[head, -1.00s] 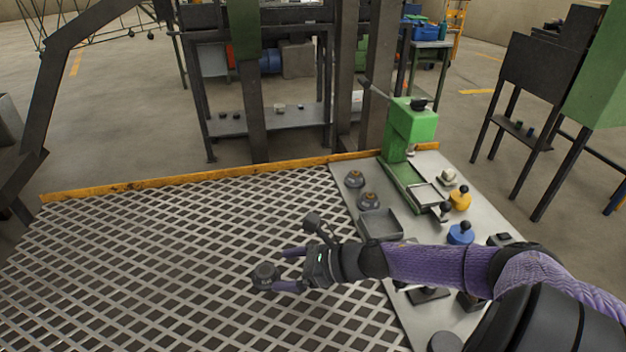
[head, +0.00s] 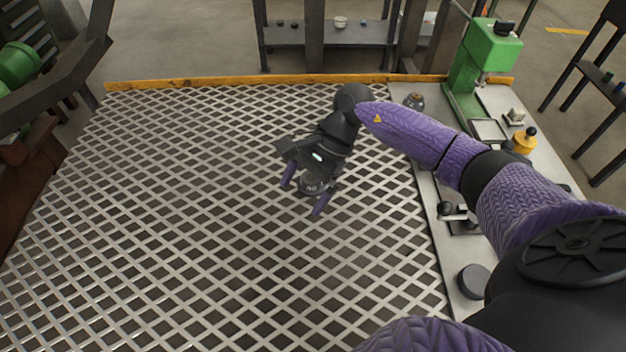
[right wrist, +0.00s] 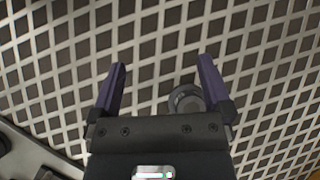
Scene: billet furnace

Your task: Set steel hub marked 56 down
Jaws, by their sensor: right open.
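A small dark grey steel hub (head: 311,187) shows low between the fingers of my right gripper (head: 304,192) in the head view. In the right wrist view the hub (right wrist: 186,99) is close to the right-hand finger and partly hidden by the gripper body. It appears to be on the metal grating (head: 220,230), though contact is hard to see. My right gripper (right wrist: 161,64) is open, its two purple fingers spread and apart. The number on the hub cannot be read. My left gripper is not in view.
An orange edge strip (head: 230,80) bounds the grating at the back. The grating's left and front are clear.

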